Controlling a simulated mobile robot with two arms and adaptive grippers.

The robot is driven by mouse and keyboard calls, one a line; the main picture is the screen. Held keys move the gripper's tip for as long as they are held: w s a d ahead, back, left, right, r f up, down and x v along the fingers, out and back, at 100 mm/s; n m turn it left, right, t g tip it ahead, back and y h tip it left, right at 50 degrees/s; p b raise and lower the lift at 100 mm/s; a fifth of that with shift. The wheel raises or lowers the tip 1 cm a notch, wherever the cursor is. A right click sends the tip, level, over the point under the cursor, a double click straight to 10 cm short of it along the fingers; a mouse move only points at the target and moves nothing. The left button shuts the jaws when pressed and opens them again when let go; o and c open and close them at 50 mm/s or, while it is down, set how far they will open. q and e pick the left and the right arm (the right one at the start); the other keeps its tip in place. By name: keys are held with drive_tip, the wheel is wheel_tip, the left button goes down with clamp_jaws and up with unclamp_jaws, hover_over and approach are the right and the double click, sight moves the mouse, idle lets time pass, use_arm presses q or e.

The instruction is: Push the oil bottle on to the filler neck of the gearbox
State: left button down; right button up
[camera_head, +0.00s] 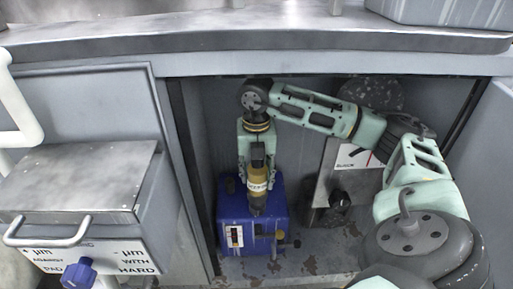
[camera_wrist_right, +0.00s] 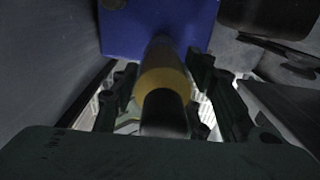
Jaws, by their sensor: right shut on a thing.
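The blue gearbox (camera_head: 233,213) stands on the cabinet floor, with a level gauge on its front. The oil bottle (camera_head: 257,184), dark yellow with a pale label, stands roughly upright over the gearbox top, its dark lower end at the box. Whether it sits on the filler neck I cannot tell; the neck is hidden behind it. My right gripper (camera_head: 257,168) reaches down from above and is shut on the bottle. In the right wrist view the bottle (camera_wrist_right: 164,85) lies between the fingers and points toward the blue gearbox (camera_wrist_right: 130,38). My left gripper is not in view.
The cabinet's left wall (camera_head: 196,170) is close beside the gearbox. A grey panel with a black knob (camera_head: 340,200) stands to the right. The steel worktop (camera_head: 250,45) overhangs the opening. A drawer box with a handle (camera_head: 45,230) is outside at left.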

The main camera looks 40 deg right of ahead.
sight(257, 181)
drive_tip(key=shift+f+b, duration=0.9)
drive_tip(key=shift+f, duration=0.75)
drive_tip(key=o, duration=1.6)
drive_tip(key=shift+c, duration=0.2)
wheel_tip(257, 181, up, 12)
